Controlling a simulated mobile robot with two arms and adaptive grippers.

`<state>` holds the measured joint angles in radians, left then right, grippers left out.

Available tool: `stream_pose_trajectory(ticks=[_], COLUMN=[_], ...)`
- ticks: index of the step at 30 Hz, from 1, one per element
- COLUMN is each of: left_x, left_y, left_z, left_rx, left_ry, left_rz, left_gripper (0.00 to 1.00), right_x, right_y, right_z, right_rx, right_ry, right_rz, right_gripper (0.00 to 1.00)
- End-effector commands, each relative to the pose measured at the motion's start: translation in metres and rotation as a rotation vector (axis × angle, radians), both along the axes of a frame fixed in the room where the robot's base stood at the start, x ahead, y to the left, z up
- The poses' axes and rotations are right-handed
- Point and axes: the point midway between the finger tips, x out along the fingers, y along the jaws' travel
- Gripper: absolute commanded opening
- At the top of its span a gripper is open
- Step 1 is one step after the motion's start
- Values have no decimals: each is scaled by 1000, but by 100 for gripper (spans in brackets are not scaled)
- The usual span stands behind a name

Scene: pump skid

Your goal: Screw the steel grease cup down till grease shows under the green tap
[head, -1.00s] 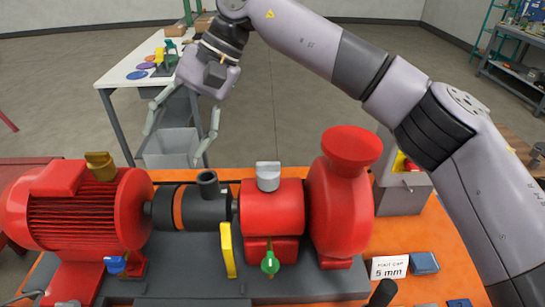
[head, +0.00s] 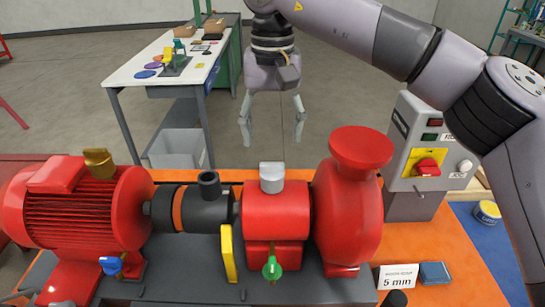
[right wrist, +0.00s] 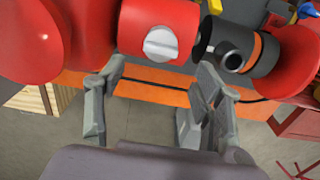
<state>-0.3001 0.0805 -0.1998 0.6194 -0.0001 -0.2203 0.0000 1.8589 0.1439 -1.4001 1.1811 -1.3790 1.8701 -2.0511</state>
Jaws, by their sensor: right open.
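The steel grease cup (head: 272,178) sits on top of the red bearing housing (head: 275,215) in the middle of the skid. The cup also shows in the right wrist view (right wrist: 162,44), with a raised bar across its top. The green tap (head: 271,268) is low on the front of the same housing. I cannot make out any grease under it. My right gripper (head: 272,140) is open and empty, pointing down above and behind the cup, apart from it. In the right wrist view its fingers (right wrist: 160,85) are spread below the cup. My left gripper is not in view.
A brass-coloured cup (head: 99,163) tops the red motor (head: 85,210), which has a blue tap (head: 111,265). The red pump (head: 350,205) stands close right of the housing. A grey control box (head: 418,150) is at the back right. A yellow lever (head: 228,252) stands left of the green tap.

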Motion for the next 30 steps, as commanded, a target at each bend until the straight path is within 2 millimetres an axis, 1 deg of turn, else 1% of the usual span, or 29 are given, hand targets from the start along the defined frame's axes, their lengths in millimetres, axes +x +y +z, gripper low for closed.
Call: stream_pose_trajectory(ticks=[1, 6, 12, 16, 23, 30], left_x=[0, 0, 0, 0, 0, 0], left_y=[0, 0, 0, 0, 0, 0], left_z=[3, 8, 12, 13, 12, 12], left_rx=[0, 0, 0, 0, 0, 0], left_ry=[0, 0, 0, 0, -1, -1], left_rz=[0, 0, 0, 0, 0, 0], left_gripper=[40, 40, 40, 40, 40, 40], right_x=[-1, -1, -1, -1, -1, -1], right_y=[-1, 0, 0, 0, 0, 0], right_z=[-11, -42, -63, -68, -68, -68], right_rx=[-2, -1, 0, 1, 1, 1], right_ry=[4, 3, 2, 1, 0, 0], right_rz=[1, 2, 0, 0, 0, 0], right_gripper=[62, 62, 62, 62, 62, 46])
